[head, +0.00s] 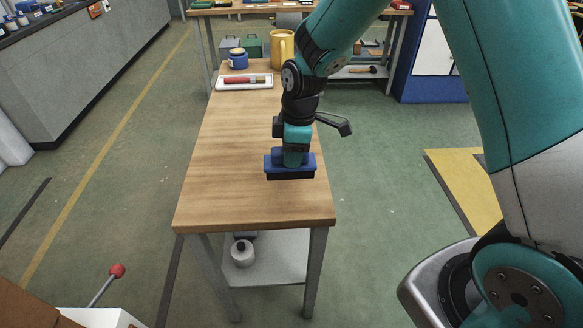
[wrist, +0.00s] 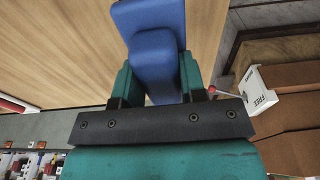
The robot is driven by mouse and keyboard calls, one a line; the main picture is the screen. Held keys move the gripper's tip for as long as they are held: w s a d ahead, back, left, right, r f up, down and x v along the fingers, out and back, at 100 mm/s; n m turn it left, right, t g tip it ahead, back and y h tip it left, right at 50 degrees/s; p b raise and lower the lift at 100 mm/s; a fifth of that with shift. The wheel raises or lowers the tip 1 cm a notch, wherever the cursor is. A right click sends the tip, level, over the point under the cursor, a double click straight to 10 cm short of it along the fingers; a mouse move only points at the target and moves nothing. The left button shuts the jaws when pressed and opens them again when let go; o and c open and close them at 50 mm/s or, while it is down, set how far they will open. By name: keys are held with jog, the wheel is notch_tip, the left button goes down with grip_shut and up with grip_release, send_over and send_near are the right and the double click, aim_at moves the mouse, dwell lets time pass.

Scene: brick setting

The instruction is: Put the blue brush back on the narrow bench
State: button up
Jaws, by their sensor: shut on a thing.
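The blue brush (head: 290,166) has a blue body and a dark underside. My gripper (head: 296,152) is shut on its top and points down over the near half of the narrow bench (head: 225,180). In the wrist view the blue brush (wrist: 155,50) sits between the teal fingers of my gripper (wrist: 155,85). The wooden bench top (wrist: 60,50) shows behind it. The brush is level and at or just above the bench top; I cannot tell whether it touches. My fingers hide part of its handle.
The bench top around the brush is clear. A metal pot (head: 242,253) is on the lower shelf.

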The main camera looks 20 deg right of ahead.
jog(key=shift+f, duration=2.6)
jog(key=shift+f, duration=0.1)
jog(key=o, duration=0.9)
jog(key=r, duration=0.8)
jog(key=s+d+r, duration=0.1)
jog(key=r, duration=0.3)
jog(key=shift+r+b, duration=0.35)
jog(key=s+a+r+m+y, duration=0.1)
jog(key=s+a+r+m, duration=0.1)
jog(key=s, duration=0.6)
jog(key=s+a+r+m+y, duration=0.1)
jog(key=s+a+r+m, duration=0.1)
jog(key=s, duration=0.5)
jog(key=s+a+r+m, duration=0.2)
jog(key=s+r+m, duration=0.1)
jog(key=s+r, duration=0.3)
jog(key=s, duration=0.2)
jog(key=shift+s+y, duration=0.35)
jog(key=shift+y, duration=0.05)
